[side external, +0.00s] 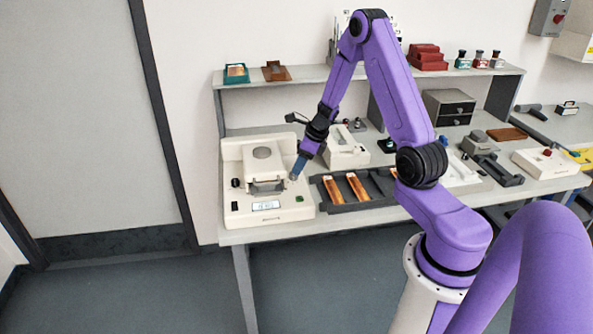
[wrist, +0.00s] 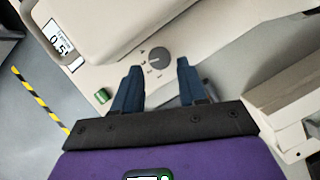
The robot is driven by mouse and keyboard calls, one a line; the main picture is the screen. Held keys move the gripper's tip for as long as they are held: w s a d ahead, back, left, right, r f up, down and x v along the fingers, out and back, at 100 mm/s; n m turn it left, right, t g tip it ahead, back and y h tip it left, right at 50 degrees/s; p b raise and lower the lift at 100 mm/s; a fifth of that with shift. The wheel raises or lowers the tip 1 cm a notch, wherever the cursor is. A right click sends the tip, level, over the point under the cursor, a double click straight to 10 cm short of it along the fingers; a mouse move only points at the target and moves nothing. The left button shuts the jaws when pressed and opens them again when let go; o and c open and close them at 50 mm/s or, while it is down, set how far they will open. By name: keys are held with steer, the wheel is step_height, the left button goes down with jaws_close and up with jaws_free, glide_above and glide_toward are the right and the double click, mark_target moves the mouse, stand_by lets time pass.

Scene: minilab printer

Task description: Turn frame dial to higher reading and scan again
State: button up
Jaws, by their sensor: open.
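The cream scanner (side external: 237,217) stands at the left end of the bench, with a small lit display (side external: 266,206) and a green button (side external: 299,198) on its front. In the wrist view the grey round frame dial (wrist: 159,57) has a pointer mark and ticks around it. The display (wrist: 61,44) is partly cut off, and the green button (wrist: 102,96) is left of the fingers. My gripper (wrist: 158,68) is open, its two blue fingertips on either side of the dial; contact cannot be told. In the side view my gripper (side external: 296,173) reaches down at the scanner's right side, hiding the dial.
A dark tray (side external: 343,209) with orange film strips sits right of the scanner. A cream device (side external: 344,154) stands behind it. The shelf (side external: 300,84) above holds small frames, red boxes and bottles.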

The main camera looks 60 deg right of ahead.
steer(key=shift+x, duration=1.6)
steer(key=c, duration=0.8)
steer(key=shift+o, duration=0.2)
steer(key=n+g+y, duration=0.1)
steer(key=n, duration=0.3)
steer(key=shift+d, duration=0.15)
steer(key=shift+w+n+g+y, duration=0.15)
steer(key=shift+n+g+y, duration=0.3)
steer(key=shift+n, duration=0.95)
